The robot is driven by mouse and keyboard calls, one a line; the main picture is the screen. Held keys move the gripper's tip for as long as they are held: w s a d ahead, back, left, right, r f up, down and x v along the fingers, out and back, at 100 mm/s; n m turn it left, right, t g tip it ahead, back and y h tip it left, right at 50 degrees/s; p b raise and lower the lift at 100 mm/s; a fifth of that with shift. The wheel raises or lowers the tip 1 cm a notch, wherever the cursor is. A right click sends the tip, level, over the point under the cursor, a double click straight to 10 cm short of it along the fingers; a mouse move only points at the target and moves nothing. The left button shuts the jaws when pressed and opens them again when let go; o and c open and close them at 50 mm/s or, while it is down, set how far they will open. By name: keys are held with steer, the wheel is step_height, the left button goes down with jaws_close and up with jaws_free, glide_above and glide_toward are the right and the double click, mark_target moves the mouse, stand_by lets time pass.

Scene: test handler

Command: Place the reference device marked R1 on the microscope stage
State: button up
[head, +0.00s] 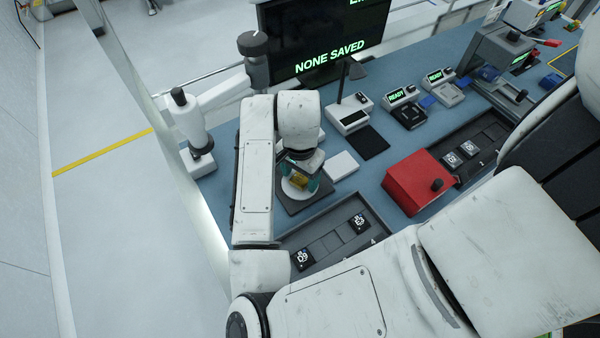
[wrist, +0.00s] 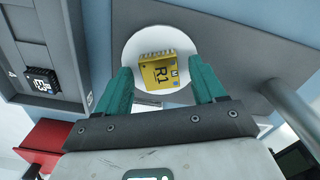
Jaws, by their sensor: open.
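The yellow reference device marked R1 (wrist: 160,71) lies flat on a round white disc (wrist: 140,38), which looks like the microscope stage. In the head view the device (head: 299,182) shows as a small yellow patch on the disc (head: 289,189). My gripper (wrist: 166,76) is open, with one teal finger on each side of the device and visible gaps between. In the head view my gripper (head: 299,178) is low over the disc, partly covered by my arm. Whether the fingertips touch the disc cannot be told.
The disc sits on a dark square base (head: 292,207). A grey bar (wrist: 290,103) runs close on the right in the wrist view. A dark tray (head: 327,248) holds black devices D9 (head: 303,260) and E3 (head: 359,223). A red box (head: 412,184) stands further right. The monitor (head: 325,35) reads "NONE SAVED".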

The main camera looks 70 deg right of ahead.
mark_target(300, 178)
step_height(300, 178, up, 12)
steer(key=shift+r, duration=0.15)
stand_by(0.5)
stand_by(1.2)
